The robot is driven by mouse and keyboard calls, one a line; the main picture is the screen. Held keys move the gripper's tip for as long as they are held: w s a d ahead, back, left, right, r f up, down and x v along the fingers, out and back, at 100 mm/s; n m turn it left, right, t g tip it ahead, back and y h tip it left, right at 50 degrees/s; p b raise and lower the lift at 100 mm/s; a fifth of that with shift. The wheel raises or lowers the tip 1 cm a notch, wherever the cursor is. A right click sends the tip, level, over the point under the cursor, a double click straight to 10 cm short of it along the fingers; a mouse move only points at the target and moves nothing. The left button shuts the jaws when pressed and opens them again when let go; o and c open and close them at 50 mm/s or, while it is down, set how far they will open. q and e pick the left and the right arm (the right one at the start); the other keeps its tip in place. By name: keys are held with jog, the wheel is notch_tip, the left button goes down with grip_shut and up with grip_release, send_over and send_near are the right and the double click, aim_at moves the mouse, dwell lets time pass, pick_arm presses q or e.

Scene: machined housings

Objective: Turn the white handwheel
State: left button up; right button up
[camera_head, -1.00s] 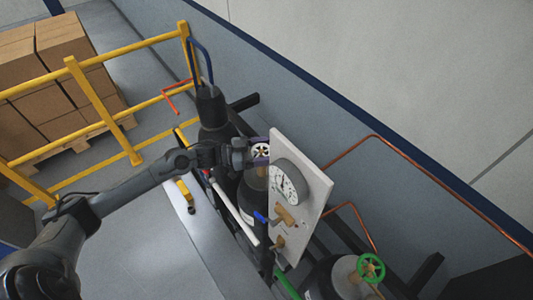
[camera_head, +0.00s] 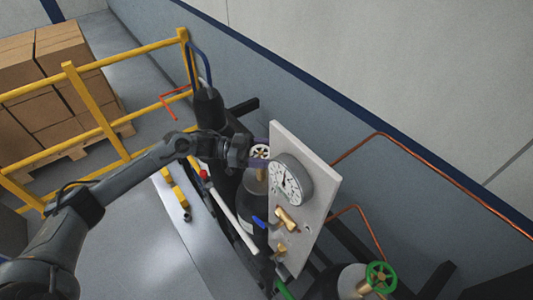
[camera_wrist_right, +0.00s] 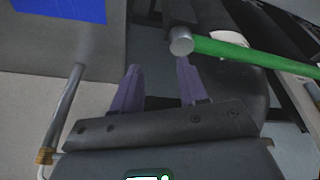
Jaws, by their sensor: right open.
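The white handwheel (camera_head: 259,152) sits on top of a dark cylinder (camera_head: 252,205), just left of the gauge panel in the head view. My left gripper (camera_head: 257,143) is at the wheel, with a purple finger showing along its far rim. The other finger is hidden, so I cannot tell whether it grips the rim. My right gripper (camera_wrist_right: 158,64) shows only in the right wrist view. Its two purple fingers are apart with nothing between them. The white handwheel is not visible in that view.
A pale panel (camera_head: 302,228) with a round gauge (camera_head: 290,179) stands close right of the wheel. A green handwheel (camera_head: 380,277) is at lower right. A yellow railing (camera_head: 92,110) and boxes (camera_head: 55,85) are at left. A green bar (camera_wrist_right: 250,54) passes beyond my right fingers.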

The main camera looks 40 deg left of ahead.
pick_arm(q)
jog(key=o, duration=1)
jog(key=shift+o, duration=0.2)
jog(key=shift+s+a, duration=0.2)
jog(key=shift+a, duration=0.2)
jog(key=b+v, duration=0.1)
jog(key=v, duration=0.9)
